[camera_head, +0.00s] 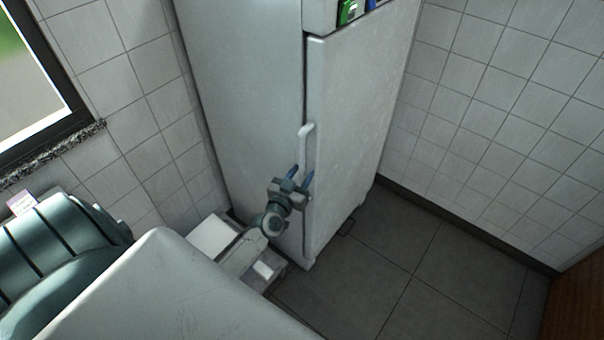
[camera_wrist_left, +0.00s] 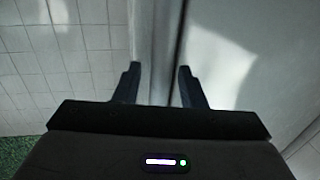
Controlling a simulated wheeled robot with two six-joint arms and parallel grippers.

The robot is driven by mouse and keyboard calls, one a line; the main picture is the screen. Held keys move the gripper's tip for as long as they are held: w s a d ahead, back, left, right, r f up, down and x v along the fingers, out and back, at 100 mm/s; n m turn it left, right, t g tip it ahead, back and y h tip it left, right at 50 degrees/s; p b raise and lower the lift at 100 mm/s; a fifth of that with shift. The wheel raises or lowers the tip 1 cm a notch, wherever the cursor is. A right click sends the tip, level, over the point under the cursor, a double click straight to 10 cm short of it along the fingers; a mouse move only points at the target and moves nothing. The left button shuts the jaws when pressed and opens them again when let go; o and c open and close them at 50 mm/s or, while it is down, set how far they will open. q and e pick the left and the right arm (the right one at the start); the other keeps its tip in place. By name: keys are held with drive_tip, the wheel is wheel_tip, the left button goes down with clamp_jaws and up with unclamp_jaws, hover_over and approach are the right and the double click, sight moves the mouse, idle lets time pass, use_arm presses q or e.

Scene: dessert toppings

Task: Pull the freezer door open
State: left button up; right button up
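The freezer door (camera_head: 352,130) is the pale front panel of the tall white fridge-freezer in the head view; it looks shut. Its white vertical handle (camera_head: 305,145) runs along the door's left edge. My left gripper (camera_head: 300,176) is at the handle's lower part, with its dark blue fingers apart. In the left wrist view the fingers of my left gripper (camera_wrist_left: 158,70) are spread, with a pale vertical strip and a dark seam between them. I cannot tell whether they touch the handle. The handle's lower end is partly hidden by the gripper. My right gripper is not in view.
An upper door (camera_head: 330,15) with green and blue magnets sits above the freezer door. Dark floor tiles (camera_head: 400,275) lie clear in front of it. Tiled walls stand at left and right, with a window (camera_head: 35,80) at upper left and a brown wooden surface (camera_head: 578,310) at lower right.

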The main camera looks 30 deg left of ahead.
use_arm(q)
drive_tip(key=shift+w, duration=0.4)
clamp_jaws()
